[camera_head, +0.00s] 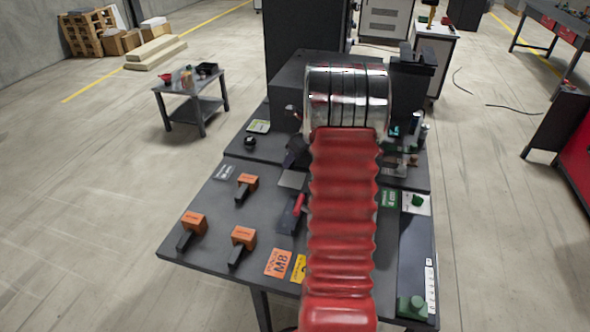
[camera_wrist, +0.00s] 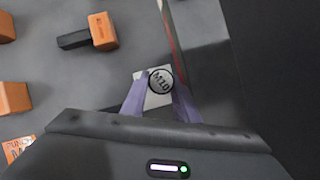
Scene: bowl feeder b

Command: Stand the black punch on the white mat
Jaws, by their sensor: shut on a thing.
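In the wrist view, my gripper (camera_wrist: 160,92) has its two purple fingers shut on the black punch (camera_wrist: 160,81), seen end-on as a round top marked M10. The white mat (camera_wrist: 152,102) shows below and around it; I cannot tell whether the punch touches it. In the head view, the pale mat (camera_head: 292,180) lies on the dark table, just below my dark gripper (camera_head: 294,158). My red arm hides much of the table there, and the punch is not clear in that view.
Orange-headed tools with black shafts (camera_head: 191,229) lie on the left of the table (camera_head: 222,210). A red-handled tool (camera_head: 298,205) lies close to the mat. An orange M8 card (camera_head: 278,263) is near the front edge. Green parts (camera_head: 411,305) are on the right.

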